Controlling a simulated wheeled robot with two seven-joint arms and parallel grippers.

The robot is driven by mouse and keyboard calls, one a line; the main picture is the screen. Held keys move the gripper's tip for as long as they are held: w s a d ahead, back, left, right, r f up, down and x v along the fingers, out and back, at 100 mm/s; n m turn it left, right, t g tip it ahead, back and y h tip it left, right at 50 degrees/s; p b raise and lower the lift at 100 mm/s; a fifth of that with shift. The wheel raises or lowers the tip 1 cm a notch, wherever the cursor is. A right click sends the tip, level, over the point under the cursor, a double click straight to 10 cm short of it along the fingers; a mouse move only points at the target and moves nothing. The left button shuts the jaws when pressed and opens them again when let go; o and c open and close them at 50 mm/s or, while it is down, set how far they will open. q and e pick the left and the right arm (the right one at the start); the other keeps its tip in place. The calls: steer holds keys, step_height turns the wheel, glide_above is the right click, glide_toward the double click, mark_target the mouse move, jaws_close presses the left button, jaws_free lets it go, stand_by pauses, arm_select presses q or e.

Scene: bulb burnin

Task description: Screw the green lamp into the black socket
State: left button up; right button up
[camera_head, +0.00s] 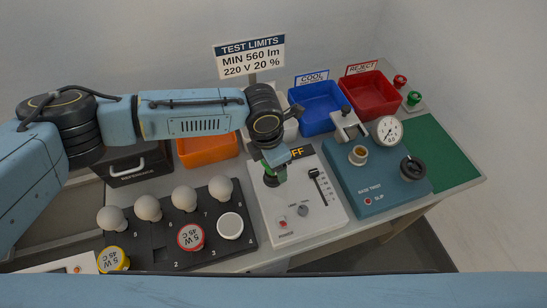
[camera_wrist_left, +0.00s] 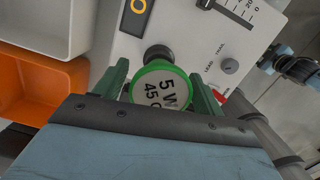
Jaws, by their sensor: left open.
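The green lamp (camera_wrist_left: 162,88), a round face with a green rim marked "5 W 45 C", shows in the left wrist view. The black socket (camera_wrist_left: 158,54) shows just behind its rim, on the white test panel. The lamp is at the socket; its base is hidden, so I cannot tell how far it sits in. My left gripper (camera_head: 271,160) points down over the panel in the head view. Its green fingers stand open on either side of the lamp. In the head view the arm and fingers largely hide lamp and socket. My right gripper is not in view.
An orange bin (camera_head: 208,150), blue bin (camera_head: 318,105) and red bin (camera_head: 371,95) stand behind. A blue base-twist device (camera_head: 375,180) stands right.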

arm_select(q)
steer(key=n+p, duration=0.2)
steer(key=n, duration=0.2)
steer(key=n+p, duration=0.3)
steer(key=n, duration=0.1)
steer(key=shift+s+r+n+t+y, duration=0.1)
steer(key=shift+r+n+t+y, duration=0.1)
steer(key=shift+n+t+y, duration=0.15)
steer(key=n+p, duration=0.2)
steer(key=n, duration=0.2)
steer(key=shift+y+p, duration=0.25)
steer(key=shift+p, duration=0.05)
steer(key=n+p, duration=0.2)
steer(key=n, duration=0.3)
steer(key=shift+a+y, duration=0.1)
steer(key=shift+y, duration=0.2)
steer(key=n, duration=0.3)
steer(key=shift+p, duration=0.4)
steer(key=shift+a+f+n, duration=0.1)
steer(key=shift+f+n, duration=0.1)
steer(key=shift+n, duration=0.55)
steer(key=shift+c, duration=0.3)
